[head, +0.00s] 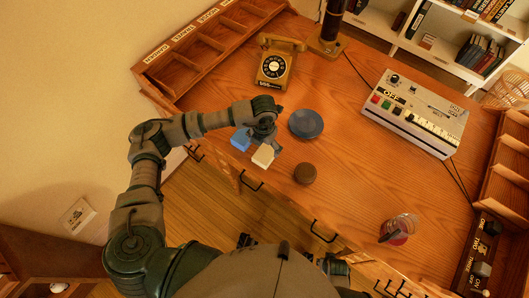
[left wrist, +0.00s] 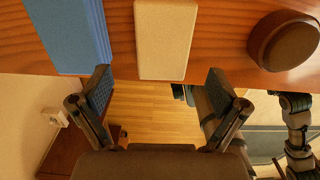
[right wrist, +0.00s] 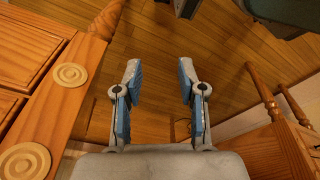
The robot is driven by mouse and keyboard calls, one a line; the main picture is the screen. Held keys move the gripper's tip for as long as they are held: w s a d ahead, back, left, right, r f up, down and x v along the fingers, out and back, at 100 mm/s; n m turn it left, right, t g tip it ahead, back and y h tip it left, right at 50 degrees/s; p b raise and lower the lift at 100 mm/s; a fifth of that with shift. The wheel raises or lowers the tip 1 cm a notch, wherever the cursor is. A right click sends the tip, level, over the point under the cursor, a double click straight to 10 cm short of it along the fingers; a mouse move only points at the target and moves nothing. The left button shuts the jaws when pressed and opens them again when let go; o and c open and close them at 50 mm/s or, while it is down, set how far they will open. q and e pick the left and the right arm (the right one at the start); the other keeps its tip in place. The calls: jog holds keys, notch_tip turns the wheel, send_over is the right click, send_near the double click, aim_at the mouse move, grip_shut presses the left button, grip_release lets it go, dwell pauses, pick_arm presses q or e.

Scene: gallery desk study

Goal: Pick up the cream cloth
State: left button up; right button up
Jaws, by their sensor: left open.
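The cream cloth (head: 263,156) is a small folded block on the wooden desk near its front edge. It also shows in the left wrist view (left wrist: 165,40), ahead of the gap between the fingers. My left gripper (head: 263,136) is above the desk close to the cream cloth, partly covering the area behind it. In the left wrist view its fingers (left wrist: 157,86) are apart with nothing between them. My right gripper (right wrist: 160,72) is open and empty, over the floor beside wooden furniture.
A blue cloth (head: 240,139) lies just left of the cream one. A round brown object (head: 305,173) and a blue dish (head: 306,124) are to the right.

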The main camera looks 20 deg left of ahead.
aim_at(265, 154)
pick_arm(q)
jog(key=f, duration=0.3)
jog(key=d+f, duration=0.1)
jog(key=f, duration=0.1)
jog(key=shift+s+f, duration=0.1)
jog(key=shift+f, duration=0.15)
jog(key=shift+a+f, duration=0.15)
jog(key=shift+a, duration=0.3)
jog(key=shift+c, duration=0.3)
jog(key=shift+a, duration=0.1)
jog(key=c, duration=1.2)
jog(key=shift+d, duration=0.3)
